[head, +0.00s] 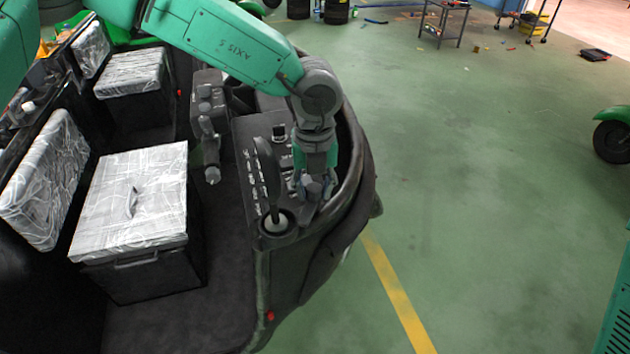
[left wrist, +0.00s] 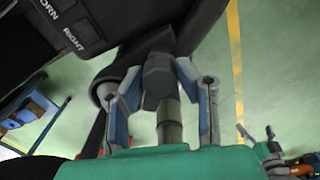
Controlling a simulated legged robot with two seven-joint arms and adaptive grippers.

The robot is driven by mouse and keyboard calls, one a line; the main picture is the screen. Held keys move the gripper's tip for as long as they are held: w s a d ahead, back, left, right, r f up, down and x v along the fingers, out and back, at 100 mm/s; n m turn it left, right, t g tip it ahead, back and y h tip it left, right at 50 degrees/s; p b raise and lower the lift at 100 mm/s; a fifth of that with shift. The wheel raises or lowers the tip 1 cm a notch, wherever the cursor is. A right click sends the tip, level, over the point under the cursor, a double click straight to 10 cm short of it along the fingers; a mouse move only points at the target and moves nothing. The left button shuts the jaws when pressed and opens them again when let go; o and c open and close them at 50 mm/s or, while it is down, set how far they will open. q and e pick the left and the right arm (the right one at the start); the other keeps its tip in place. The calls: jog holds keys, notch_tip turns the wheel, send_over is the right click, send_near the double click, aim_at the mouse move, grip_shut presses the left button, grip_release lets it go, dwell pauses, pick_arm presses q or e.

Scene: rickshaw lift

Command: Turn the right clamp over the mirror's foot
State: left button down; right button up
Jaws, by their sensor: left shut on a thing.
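My left gripper (head: 316,188) is at the front right corner of the dark vehicle's dashboard. In the left wrist view its two blue-padded fingers (left wrist: 160,95) stand on either side of a dark block, which seems to be the right clamp (left wrist: 158,72). They are shut on it. A grey round post (left wrist: 169,122) shows below the block, between the fingers.
The dashboard (head: 250,140) carries switches, with labels in the left wrist view. A grey lever (head: 209,150) stands left of it. Plastic-wrapped seats (head: 130,195) are farther left. Green floor with a yellow line (head: 395,290) lies open to the right.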

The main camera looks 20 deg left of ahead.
pick_arm(q)
jog(key=m, duration=0.6)
jog(key=shift+w+r+m, duration=0.2)
jog(key=shift+w+m, duration=0.05)
jog(key=shift+m, duration=0.05)
dwell(0.5)
jog(key=c, duration=1.2)
grip_release()
jog(key=shift+w+f, duration=0.1)
jog(key=shift+f, duration=0.05)
